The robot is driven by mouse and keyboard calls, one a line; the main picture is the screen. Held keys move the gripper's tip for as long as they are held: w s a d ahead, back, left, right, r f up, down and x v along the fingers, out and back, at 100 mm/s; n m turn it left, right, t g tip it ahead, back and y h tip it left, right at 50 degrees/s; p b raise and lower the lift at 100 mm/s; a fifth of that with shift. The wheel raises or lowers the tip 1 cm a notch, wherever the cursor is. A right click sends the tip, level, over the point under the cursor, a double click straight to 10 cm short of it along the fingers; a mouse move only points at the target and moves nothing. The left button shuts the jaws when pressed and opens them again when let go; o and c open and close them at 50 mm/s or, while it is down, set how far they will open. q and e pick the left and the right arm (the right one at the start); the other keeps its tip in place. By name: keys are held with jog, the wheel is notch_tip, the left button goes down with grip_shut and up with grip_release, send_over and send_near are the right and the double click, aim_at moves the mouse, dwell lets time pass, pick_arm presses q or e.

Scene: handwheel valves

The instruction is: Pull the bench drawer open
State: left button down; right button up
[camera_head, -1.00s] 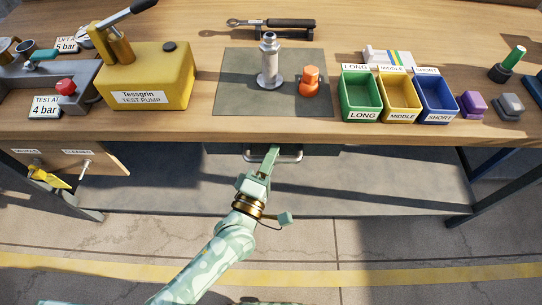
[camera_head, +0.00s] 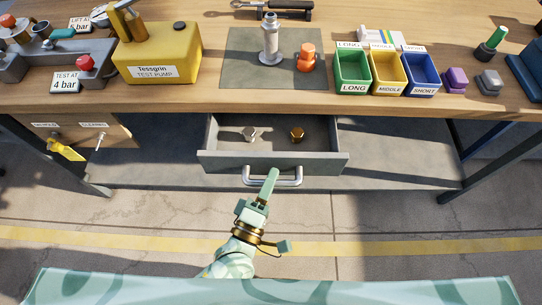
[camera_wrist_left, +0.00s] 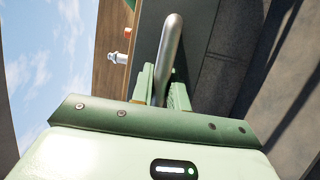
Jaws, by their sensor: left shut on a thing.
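The grey bench drawer (camera_head: 225,162) stands pulled out from under the wooden bench top in the head view. Two small hex pieces lie inside it, a silver one (camera_head: 250,133) and a brass-coloured one (camera_head: 297,134). A silver bar handle (camera_head: 290,182) is on the drawer front. My left gripper (camera_head: 271,176) is at the handle, shut on it. In the left wrist view the handle (camera_wrist_left: 172,45) runs between the fingers of the left gripper (camera_wrist_left: 161,88). My right gripper is not in view.
The bench top (camera_head: 215,100) carries a yellow test pump (camera_head: 158,55), a grey mat (camera_head: 238,72) with a silver fitting and an orange piece, and green, yellow and blue bins (camera_head: 352,88). A yellow floor line (camera_head: 400,246) crosses below.

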pick_arm(q)
jog(key=s+p, duration=0.1)
jog(key=s, duration=0.6)
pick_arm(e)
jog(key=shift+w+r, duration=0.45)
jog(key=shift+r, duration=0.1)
pick_arm(q)
jog(key=c, duration=1.6)
grip_release()
jog(key=shift+c, duration=0.2)
